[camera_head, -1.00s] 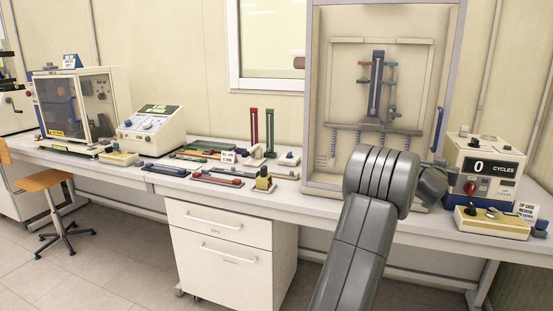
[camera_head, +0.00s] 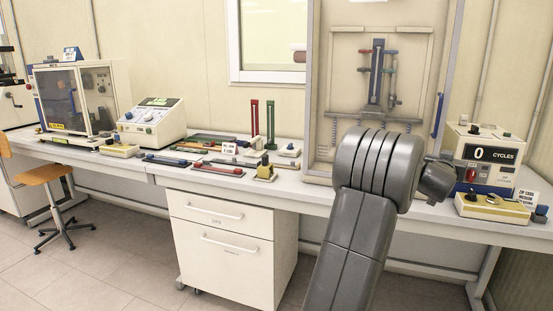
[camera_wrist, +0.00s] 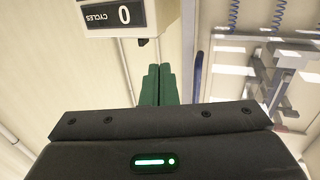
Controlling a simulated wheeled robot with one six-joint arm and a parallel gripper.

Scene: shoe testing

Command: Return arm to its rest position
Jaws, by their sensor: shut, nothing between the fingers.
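My arm (camera_head: 365,190) rises in front of the bench in the head view, with its thick grey joint bent to the right. My gripper is hidden behind the arm in the head view. In the wrist view my gripper (camera_wrist: 157,72) shows two green fingers pressed together, with nothing between them. The fingertips are apart from the cycle counter box (camera_wrist: 110,15), which shows at the upper left of that view, and from the test cabinet's blue handle (camera_wrist: 198,75) beside them.
The test cabinet (camera_head: 317,100) stands behind my arm. The cycle counter (camera_head: 490,158) and a yellow control box (camera_head: 493,208) stand at right. Shoe-testing tools and a console (camera_head: 152,122) lie along the bench. Drawers (camera_head: 230,255) stand below. The floor (camera_head: 110,265) is clear at left, besides a stool (camera_head: 42,175).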

